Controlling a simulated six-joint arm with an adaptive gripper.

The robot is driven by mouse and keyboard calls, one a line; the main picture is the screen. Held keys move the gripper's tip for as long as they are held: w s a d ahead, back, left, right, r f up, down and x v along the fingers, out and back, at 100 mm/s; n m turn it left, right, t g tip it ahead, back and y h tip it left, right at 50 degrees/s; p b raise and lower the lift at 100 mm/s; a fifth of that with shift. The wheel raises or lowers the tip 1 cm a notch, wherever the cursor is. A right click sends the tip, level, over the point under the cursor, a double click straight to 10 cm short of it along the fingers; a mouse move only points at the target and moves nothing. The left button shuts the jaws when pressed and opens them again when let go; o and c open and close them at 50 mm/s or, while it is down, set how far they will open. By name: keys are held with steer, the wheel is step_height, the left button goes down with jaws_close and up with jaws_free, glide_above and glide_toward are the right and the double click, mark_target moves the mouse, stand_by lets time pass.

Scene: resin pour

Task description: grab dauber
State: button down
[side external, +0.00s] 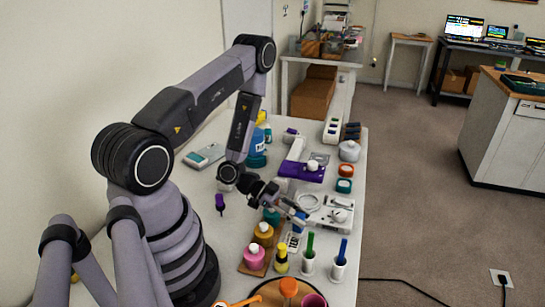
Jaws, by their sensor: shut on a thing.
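My gripper (298,212) is low over the middle of the white table (205,180), pointing right and down. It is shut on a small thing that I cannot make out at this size. A green-handled tool (310,243) and a blue-handled tool (343,250) stand upright in separate white holders nearer the camera, apart from the gripper. I cannot tell which thing is the dauber.
Pink (254,256) and amber (263,234) bottles stand left of a yellow bottle (281,261). A white device (333,213) lies right of the gripper. A purple-based machine (303,171) stands behind. A round tray (262,293) is at the front.

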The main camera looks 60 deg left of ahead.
mark_target(299, 215)
step_height(299, 215, up, 8)
steer(key=shift+r, duration=0.2)
stand_by(0.3)
